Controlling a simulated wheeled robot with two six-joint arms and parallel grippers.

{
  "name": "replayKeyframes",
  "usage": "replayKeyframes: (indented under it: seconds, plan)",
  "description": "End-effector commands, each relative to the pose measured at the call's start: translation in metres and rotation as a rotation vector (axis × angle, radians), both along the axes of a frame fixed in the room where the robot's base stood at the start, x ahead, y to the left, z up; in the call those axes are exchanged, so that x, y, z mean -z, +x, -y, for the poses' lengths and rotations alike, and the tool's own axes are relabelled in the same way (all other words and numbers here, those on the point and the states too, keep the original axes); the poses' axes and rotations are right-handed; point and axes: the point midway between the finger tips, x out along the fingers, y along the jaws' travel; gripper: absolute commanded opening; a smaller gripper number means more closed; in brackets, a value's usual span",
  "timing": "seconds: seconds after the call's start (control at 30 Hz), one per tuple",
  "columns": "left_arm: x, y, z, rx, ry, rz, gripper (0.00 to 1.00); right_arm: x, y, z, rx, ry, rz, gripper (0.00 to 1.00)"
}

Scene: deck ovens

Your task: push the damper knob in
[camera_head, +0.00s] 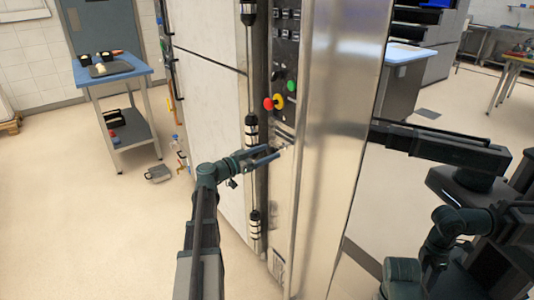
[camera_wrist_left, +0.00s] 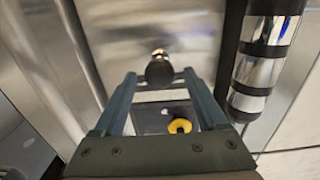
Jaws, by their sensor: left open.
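The damper knob is a dark round knob (camera_wrist_left: 159,71) on a short bright metal stem, standing out from a steel panel in the left wrist view. My left gripper (camera_wrist_left: 160,77) is open, with one fingertip on each side of the knob in that view. I cannot tell whether either finger touches it. In the head view the left gripper (camera_head: 267,156) reaches from the left to the narrow steel front of the oven. The knob is not clear there. My right arm shows at the right, but I cannot make out its gripper.
The oven's control strip has a red knob (camera_head: 268,104), a yellow ring (camera_head: 278,102) and a green button (camera_head: 292,86) above the gripper. Black-and-chrome handles (camera_head: 251,130) stand just left of the strip.

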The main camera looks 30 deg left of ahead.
Motion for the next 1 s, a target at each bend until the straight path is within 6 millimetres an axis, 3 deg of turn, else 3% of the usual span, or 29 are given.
replayKeyframes:
  seconds: [0.37, 0.77, 1.0]
  plan:
    - [0.0, 0.0034, 0.0017, 0.0, 0.0, 0.0, 0.73, 0.0, 0.0, 0.0, 0.0, 0.0, 0.0, 0.5]
    - [0.0, 0.0032, 0.0014, 0.0, 0.0, 0.0, 0.01, 0.0, 0.0, 0.0, 0.0, 0.0, 0.0, 0.5]
    - [0.0, 0.0032, 0.0015, 0.0, 0.0, 0.0, 0.0, 0.0, 0.0, 0.0, 0.0, 0.0, 0.0, 0.5]
